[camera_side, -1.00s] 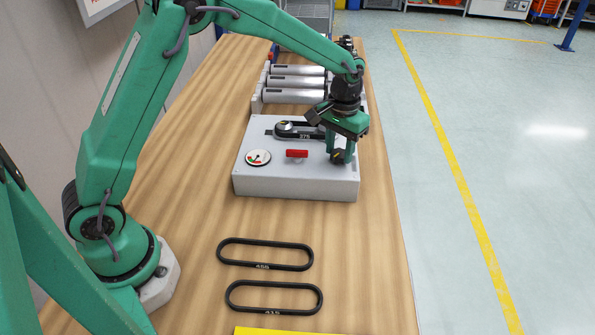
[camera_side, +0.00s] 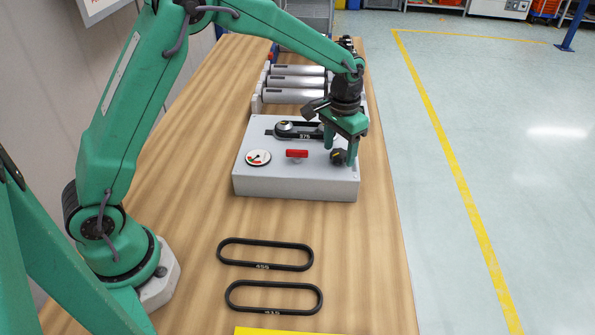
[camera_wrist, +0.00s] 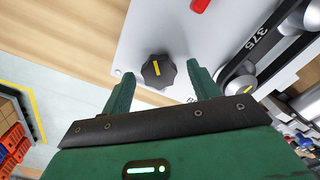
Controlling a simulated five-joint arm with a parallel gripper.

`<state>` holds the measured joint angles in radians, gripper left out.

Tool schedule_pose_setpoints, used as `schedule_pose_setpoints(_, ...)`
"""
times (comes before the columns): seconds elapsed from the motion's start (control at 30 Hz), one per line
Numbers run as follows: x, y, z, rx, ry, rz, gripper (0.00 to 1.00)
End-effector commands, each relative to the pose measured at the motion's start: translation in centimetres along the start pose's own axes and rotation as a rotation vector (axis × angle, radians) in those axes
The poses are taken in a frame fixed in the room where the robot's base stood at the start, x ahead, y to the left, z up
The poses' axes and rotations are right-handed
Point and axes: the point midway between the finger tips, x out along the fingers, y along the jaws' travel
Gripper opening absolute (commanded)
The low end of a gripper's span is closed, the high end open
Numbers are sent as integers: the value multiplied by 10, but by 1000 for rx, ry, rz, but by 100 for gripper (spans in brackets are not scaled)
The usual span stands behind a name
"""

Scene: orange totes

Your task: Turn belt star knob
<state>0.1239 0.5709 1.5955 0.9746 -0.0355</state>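The black star knob (camera_side: 338,157) with a yellow pointer line sits at the right front of the grey box (camera_side: 290,183). In the wrist view the knob (camera_wrist: 158,71) lies between and slightly beyond my two fingertips, with a gap on each side. My gripper (camera_side: 340,143) is open and empty just above and behind it. A black belt marked 375 (camera_side: 305,136) runs on the box's top. A round dial (camera_side: 258,157) with a small needle is at the left of the box, and a red handle (camera_side: 297,153) is in the middle.
Two loose black belts, the nearer (camera_side: 274,297) and the farther (camera_side: 265,254), lie on the wooden table (camera_side: 190,215) in front of the box. The table's right edge is close to the box.

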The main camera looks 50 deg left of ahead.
Motion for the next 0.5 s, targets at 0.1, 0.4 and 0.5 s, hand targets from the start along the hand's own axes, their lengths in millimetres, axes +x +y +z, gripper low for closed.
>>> schedule_pose_setpoints(0.1, 1, 0, 0, 0, 0, 0, 61)
schedule_pose_setpoints(0.4, -3, 0, 0, 0, 0, 0, 61)
schedule_pose_setpoints(0.5, -10, 0, 0, 0, 1, 0, 61)
